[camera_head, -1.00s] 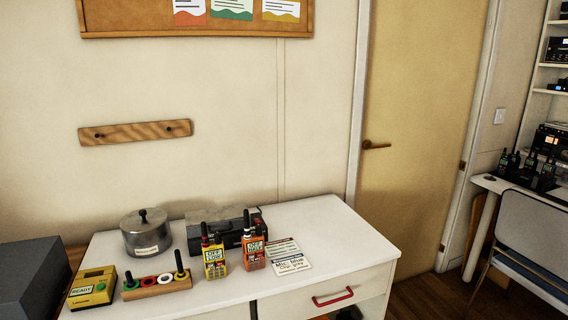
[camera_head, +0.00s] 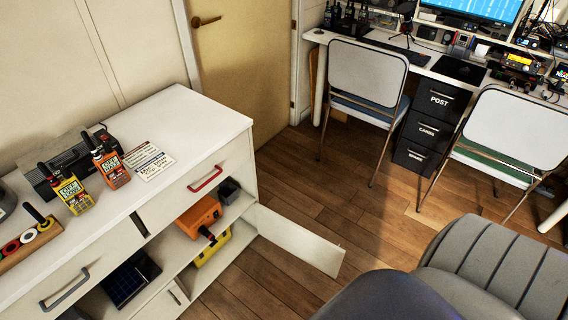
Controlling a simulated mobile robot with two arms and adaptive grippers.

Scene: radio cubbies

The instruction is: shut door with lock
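A white cabinet (camera_head: 215,110) stands at the left. Its low white door (camera_head: 300,240) is swung wide open and sticks out to the right over the floor, showing the cubby behind it. An orange case (camera_head: 198,216) and a yellow item (camera_head: 208,250) sit in that open cubby. I cannot make out a lock on this door. A tan room door (camera_head: 240,50) with a brass lever handle (camera_head: 206,20) stands behind the cabinet and looks closed. Neither of my grippers is in view.
Walkie-talkies, yellow (camera_head: 70,192) and orange (camera_head: 110,165), stand on the cabinet top. A grey padded chair (camera_head: 500,270) fills the lower right. Metal-framed chairs (camera_head: 368,72) and a black drawer unit (camera_head: 435,125) stand by the desk. Wooden floor (camera_head: 360,200) is clear between.

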